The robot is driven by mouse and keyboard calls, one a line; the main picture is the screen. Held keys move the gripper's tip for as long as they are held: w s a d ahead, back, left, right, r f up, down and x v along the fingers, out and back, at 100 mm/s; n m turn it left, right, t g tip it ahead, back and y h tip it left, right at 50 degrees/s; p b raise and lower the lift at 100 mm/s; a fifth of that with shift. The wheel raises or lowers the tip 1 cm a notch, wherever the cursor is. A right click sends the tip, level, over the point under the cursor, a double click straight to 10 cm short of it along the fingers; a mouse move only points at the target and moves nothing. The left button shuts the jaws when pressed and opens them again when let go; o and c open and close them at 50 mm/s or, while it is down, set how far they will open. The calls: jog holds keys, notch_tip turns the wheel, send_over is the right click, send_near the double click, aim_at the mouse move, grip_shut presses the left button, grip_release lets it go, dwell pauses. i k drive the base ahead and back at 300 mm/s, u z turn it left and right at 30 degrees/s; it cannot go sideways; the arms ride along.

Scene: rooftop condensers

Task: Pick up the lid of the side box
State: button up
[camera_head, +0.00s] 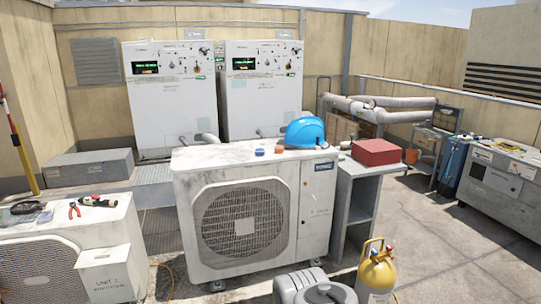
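No box in view is clearly labelled as the side box. A small pale box-like cover (106,276) marked "UNIT" sits on the right front of the left condenser (40,268). I cannot tell if its lid is a separate piece. A closed red box (375,152) rests on a grey stand (350,205) right of the middle condenser. A low grey box (90,164) with a flat top lies by the back left wall. My gripper is not in view.
The middle condenser (245,222) carries a blue hard hat (305,132) and small caps. Red pliers (74,209) and other tools lie on the left condenser. A yellow cylinder (377,272) stands at front. Open floor (440,250) lies at right, before a grey cabinet (500,190).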

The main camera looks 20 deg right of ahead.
aim_at(89, 258)
jog(key=u, duration=1)
jog(key=i, duration=1.65)
jog(key=u, duration=1.35)
jog(key=i, duration=0.5)
jog(key=u, duration=0.35)
